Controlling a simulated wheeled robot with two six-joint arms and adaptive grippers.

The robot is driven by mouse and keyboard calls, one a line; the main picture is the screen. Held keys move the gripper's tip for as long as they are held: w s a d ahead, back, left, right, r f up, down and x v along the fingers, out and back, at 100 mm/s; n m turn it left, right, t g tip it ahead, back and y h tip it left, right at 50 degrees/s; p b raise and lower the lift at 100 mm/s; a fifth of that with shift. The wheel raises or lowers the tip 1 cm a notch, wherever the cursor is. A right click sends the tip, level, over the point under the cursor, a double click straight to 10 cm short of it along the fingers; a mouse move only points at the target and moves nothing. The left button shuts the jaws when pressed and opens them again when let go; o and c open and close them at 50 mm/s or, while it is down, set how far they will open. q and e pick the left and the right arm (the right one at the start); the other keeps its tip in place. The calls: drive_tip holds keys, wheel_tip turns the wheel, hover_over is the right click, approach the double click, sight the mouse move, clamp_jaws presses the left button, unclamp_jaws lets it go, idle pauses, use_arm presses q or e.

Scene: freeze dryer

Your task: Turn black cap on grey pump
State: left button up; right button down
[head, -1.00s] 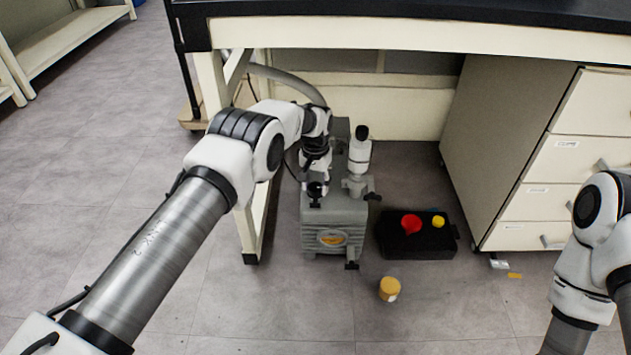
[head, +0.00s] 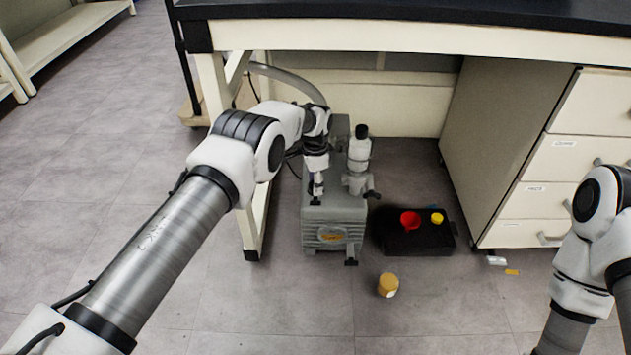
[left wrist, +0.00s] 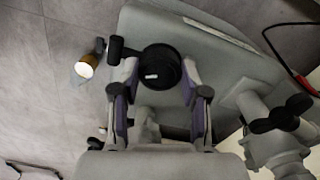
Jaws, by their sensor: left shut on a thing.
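The grey pump (head: 333,225) stands on the floor under the bench. Its top also fills much of the left wrist view (left wrist: 225,60). The round black cap (left wrist: 161,66) sits on top of the pump, with a small white mark on it. My left gripper (left wrist: 158,84) is shut on the cap, with one finger on each side of it. In the head view the left gripper (head: 317,189) points down onto the pump's top, and the cap is mostly hidden there. My right gripper is out of view; only part of the right arm shows at the right edge.
A grey fitting with a black top (head: 360,152) rises beside the gripper. A black tray (head: 420,244) with a red and a yellow item lies right of the pump. A yellow-capped container (head: 388,285) stands on the floor in front. A bench leg (head: 256,215) stands close on the left.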

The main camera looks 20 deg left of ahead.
use_arm(q)
drive_tip(key=shift+m, duration=1.2)
drive_tip(key=o, duration=1.1)
drive_tip(key=shift+f, duration=0.1)
drive_tip(key=shift+o, duration=0.2)
wheel_tip(320, 180, up, 8)
drive_tip(key=shift+f, duration=0.2)
